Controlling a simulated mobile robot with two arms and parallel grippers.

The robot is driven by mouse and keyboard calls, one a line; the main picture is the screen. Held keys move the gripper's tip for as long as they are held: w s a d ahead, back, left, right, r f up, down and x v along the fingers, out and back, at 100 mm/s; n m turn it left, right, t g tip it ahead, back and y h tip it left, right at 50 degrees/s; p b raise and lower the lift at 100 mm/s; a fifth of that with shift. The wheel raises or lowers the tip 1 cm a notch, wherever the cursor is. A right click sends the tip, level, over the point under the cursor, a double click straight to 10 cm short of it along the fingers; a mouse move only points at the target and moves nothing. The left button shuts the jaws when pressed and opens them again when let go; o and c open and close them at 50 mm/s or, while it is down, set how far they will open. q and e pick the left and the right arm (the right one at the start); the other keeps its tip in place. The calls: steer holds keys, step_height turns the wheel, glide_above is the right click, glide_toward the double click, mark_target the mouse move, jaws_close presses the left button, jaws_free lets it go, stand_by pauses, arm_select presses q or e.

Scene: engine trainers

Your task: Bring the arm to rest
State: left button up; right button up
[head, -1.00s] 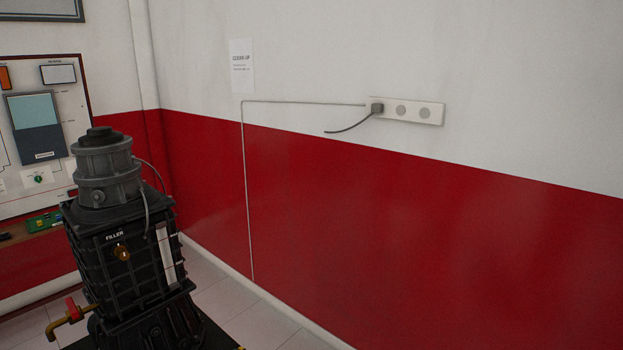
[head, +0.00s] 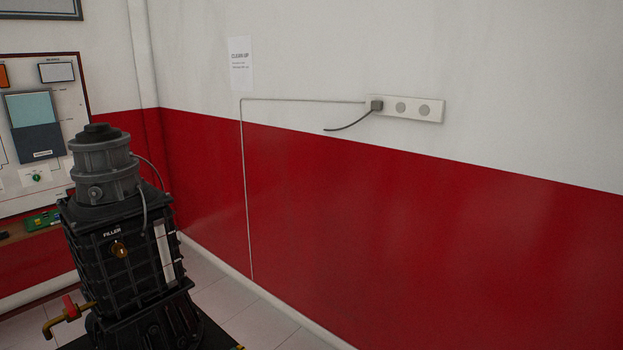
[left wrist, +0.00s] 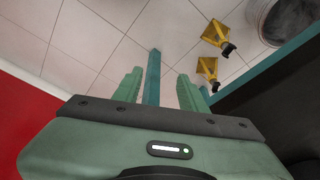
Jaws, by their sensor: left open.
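My left gripper (left wrist: 160,90) shows in the left wrist view, with its two green fingers apart and nothing between them that it grips. A teal bar lies beyond the gap between the fingers. The tiled floor is behind it. Neither arm nor gripper shows in the head view. My right gripper is in no view.
A black engine trainer (head: 125,250) with a red-handled tap (head: 70,306) stands at the left. A socket strip (head: 405,108) with a plug is on the wall. The left wrist view shows yellow brackets (left wrist: 216,33) and a grey round container (left wrist: 285,18).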

arm_select(q)
step_height(320, 180, down, 14)
steer(key=s+b, duration=0.1)
steer(key=s, duration=0.2)
steer(key=s+a+f+g+b, duration=0.2)
steer(key=s+a+f, duration=0.1)
steer(key=s+f, duration=1.4)
step_height(320, 180, down, 2)
steer(key=shift+a+f, duration=0.1)
steer(key=shift+a, duration=0.1)
